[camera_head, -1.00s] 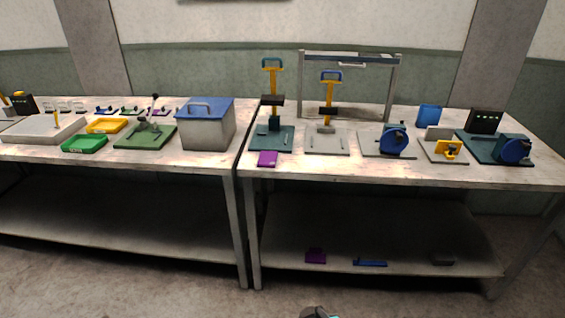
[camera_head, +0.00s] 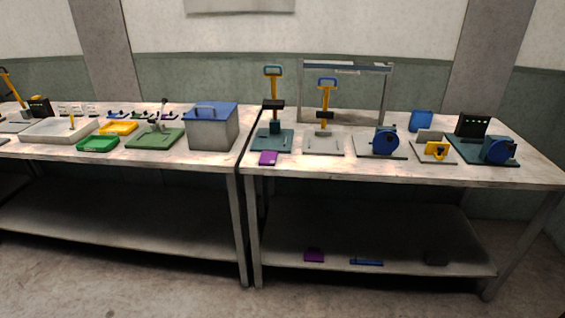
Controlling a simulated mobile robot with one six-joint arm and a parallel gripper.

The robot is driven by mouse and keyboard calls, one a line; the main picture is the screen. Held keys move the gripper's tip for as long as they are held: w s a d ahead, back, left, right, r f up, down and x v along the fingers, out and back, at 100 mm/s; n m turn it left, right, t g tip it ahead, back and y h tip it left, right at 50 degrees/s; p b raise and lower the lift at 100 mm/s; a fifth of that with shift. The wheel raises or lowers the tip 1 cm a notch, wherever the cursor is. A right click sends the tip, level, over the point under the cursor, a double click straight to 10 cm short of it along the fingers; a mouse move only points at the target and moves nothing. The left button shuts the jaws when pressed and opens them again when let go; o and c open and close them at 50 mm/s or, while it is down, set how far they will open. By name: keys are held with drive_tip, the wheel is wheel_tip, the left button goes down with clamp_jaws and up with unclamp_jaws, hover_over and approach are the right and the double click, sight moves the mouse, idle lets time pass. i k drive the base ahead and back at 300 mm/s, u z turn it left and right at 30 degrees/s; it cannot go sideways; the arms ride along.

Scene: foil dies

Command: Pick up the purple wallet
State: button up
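A flat purple piece (camera_head: 268,158) lies at the front edge of the right table, in front of the teal press base. Another flat purple piece (camera_head: 314,255) lies on the lower shelf of the same table, near the front left. Both look wallet-like, and I cannot tell which one is the purple wallet. My gripper is not in view.
The right table (camera_head: 330,171) holds two yellow-handled presses, blue-wheeled devices and a metal frame. Its lower shelf (camera_head: 390,225) also holds a blue bar (camera_head: 366,262) and a dark block (camera_head: 437,258). A blue-lidded box (camera_head: 212,128) stands on the left table. The floor in front is clear.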

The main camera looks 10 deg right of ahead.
sight(267, 158)
drive_tip(key=z, duration=0.05)
drive_tip(key=k, duration=0.45)
drive_tip(key=u, duration=0.3)
drive_tip(key=i, duration=0.9)
drive_tip(key=u, duration=0.7)
